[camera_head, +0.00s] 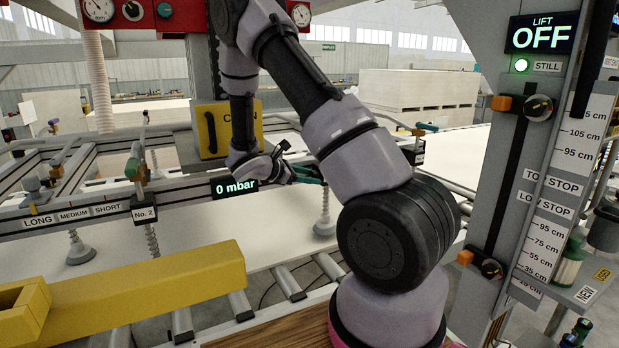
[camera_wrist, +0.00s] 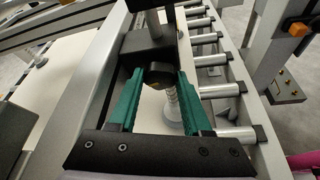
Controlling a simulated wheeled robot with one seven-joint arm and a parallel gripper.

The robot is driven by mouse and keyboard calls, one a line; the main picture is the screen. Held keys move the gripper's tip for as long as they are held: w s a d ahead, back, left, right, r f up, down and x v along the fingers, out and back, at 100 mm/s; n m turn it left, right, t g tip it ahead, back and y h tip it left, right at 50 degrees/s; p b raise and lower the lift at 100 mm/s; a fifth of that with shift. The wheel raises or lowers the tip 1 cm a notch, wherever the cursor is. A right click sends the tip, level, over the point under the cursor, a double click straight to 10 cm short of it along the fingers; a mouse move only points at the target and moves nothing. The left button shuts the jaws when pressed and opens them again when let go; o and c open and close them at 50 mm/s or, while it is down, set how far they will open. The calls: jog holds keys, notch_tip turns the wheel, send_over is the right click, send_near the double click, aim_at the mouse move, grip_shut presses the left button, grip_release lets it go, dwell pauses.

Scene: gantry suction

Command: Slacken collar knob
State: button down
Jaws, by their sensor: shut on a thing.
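In the wrist view, a small dark knob (camera_wrist: 158,73) with a brownish face sits on the front of a black collar block (camera_wrist: 146,47) around a grey post. My gripper (camera_wrist: 161,77) has its two green fingers on either side of the knob, shut on it. In the head view, my gripper (camera_head: 308,174) reaches the gantry rail to the right of the "0 mbar" display (camera_head: 235,186). The arm and fingers hide the knob there. Below the knob in the wrist view, a pale spring-stemmed suction cup (camera_wrist: 174,106) hangs partly behind the right finger.
A large pale board (camera_head: 180,247) lies on the rollers below the rail. A yellow beam (camera_head: 145,290) crosses the left foreground. The grey column (camera_head: 497,150) at right carries a lit "OFF" sign (camera_head: 541,36). Another suction cup (camera_head: 80,250) hangs at left.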

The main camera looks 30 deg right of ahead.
jog(key=shift+c, duration=1.7)
grip_release()
jog(key=v, duration=1.1)
